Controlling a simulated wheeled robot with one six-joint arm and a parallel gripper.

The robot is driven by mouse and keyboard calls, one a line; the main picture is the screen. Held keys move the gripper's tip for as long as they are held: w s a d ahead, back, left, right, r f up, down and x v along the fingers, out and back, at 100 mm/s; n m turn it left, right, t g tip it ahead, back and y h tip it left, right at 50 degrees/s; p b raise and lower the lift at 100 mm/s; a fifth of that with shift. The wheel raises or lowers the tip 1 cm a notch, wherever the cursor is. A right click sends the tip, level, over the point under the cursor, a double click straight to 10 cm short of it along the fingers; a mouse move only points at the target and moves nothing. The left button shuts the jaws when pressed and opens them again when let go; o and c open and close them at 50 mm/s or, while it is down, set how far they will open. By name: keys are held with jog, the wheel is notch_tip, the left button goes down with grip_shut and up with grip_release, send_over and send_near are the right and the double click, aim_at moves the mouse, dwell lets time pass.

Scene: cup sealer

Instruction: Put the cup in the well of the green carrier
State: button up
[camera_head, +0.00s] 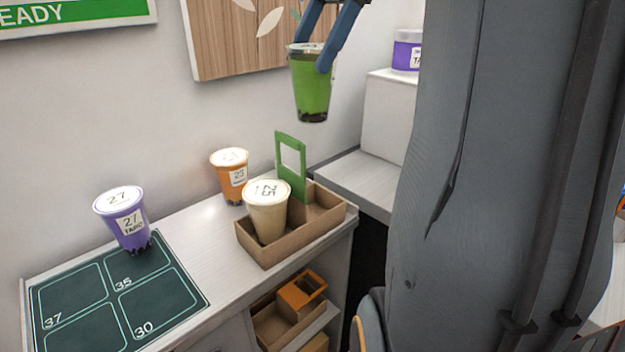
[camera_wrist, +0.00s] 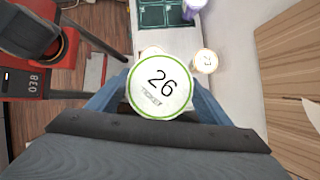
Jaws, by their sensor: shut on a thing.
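My gripper (camera_head: 332,40) is shut on a green cup (camera_head: 310,88) with dark bits at its bottom and a white lid. In the wrist view the cup's lid (camera_wrist: 160,82) reads 26, between my blue fingers. The cup hangs upright in the air, above and apart from the counter. A cream cup (camera_head: 267,212) stands in the carrier's left part. The right part of the carrier looks empty; its floor is partly hidden by the front wall.
An orange cup (camera_head: 231,178) stands on the counter behind the carrier. A purple cup (camera_head: 125,222) stands on the dark numbered mat (camera_head: 83,318) at left. Brown carriers (camera_head: 284,318) sit on a shelf below. A white block (camera_head: 388,125) with a purple tub is at right.

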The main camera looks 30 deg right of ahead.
notch_tip(320, 180, down, 25)
jog(key=p, duration=0.4)
jog(key=shift+p, duration=0.3)
jog(key=o, duration=1.9)
jog(key=shift+f, duration=0.15)
jog(key=shift+o, duration=0.2)
jog(key=b+v, duration=0.3)
jog(key=v, duration=0.9)
jog(key=shift+r, duration=0.2)
